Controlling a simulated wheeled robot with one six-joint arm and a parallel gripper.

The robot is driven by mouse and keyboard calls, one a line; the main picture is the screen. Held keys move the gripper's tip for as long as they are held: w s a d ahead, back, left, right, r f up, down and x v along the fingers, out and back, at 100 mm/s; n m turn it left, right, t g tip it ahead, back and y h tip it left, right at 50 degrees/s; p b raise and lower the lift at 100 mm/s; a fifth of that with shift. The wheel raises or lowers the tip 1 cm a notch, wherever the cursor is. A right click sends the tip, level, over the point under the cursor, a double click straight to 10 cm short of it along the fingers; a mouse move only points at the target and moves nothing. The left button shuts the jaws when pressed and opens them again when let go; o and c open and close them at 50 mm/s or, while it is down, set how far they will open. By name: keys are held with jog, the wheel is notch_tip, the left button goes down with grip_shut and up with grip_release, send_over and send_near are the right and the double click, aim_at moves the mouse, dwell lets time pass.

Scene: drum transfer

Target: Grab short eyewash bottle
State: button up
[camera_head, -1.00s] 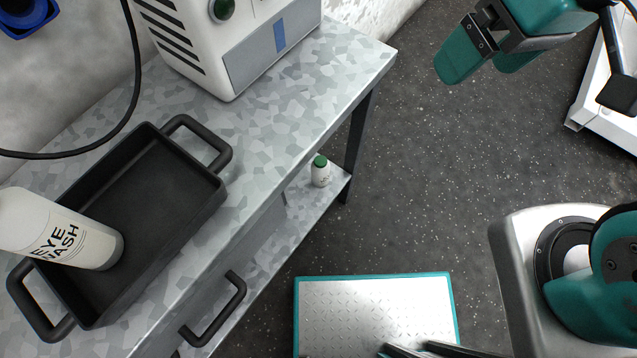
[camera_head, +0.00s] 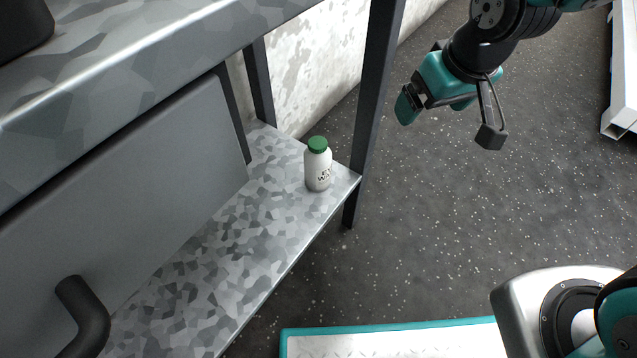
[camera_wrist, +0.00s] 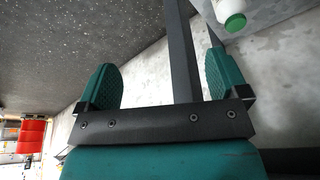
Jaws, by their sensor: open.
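The short eyewash bottle (camera_head: 318,167) is white with a green cap and dark lettering. It stands upright on the lower shelf (camera_head: 215,255) of the metal bench, near the shelf's right end. In the wrist view, the bottle (camera_wrist: 230,12) shows at the upper right with its green cap, beyond the right finger. My gripper (camera_head: 430,98) is open and empty, to the right of the bottle and bench leg in the head view. In the wrist view its two teal fingers (camera_wrist: 158,85) are apart with nothing between them.
A dark bench leg (camera_head: 372,100) stands between my gripper and the bottle. A grey drawer front (camera_head: 130,190) with a black handle (camera_head: 82,315) is left of the shelf. The benchtop (camera_head: 130,50) lies above it.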

aim_at(321, 146)
jog(key=a+f+n+y, duration=0.1)
jog(key=a+f+n, duration=0.15)
jog(key=a, duration=1.05)
jog(key=shift+n, duration=0.55)
jog(key=b+x, duration=0.1)
jog(key=x, duration=0.2)
jog(key=b+x, duration=0.2)
jog(key=x, duration=0.1)
jog(key=b+x, duration=0.2)
jog(key=x, duration=0.2)
jog(key=shift+w+a+r, duration=0.1)
jog(key=shift+w+a, duration=0.3)
jog(key=shift+w, duration=0.05)
jog(key=shift+y, duration=0.3)
jog(key=b+x, duration=0.3)
jog(key=x, duration=0.3)
jog(key=shift+w+f, duration=0.2)
jog(key=shift+f, duration=0.05)
jog(key=shift+a, duration=0.1)
jog(key=shift+r, duration=0.1)
jog(key=c, duration=1.4)
jog(key=shift+c, duration=0.6)
jog(key=shift+r, duration=0.1)
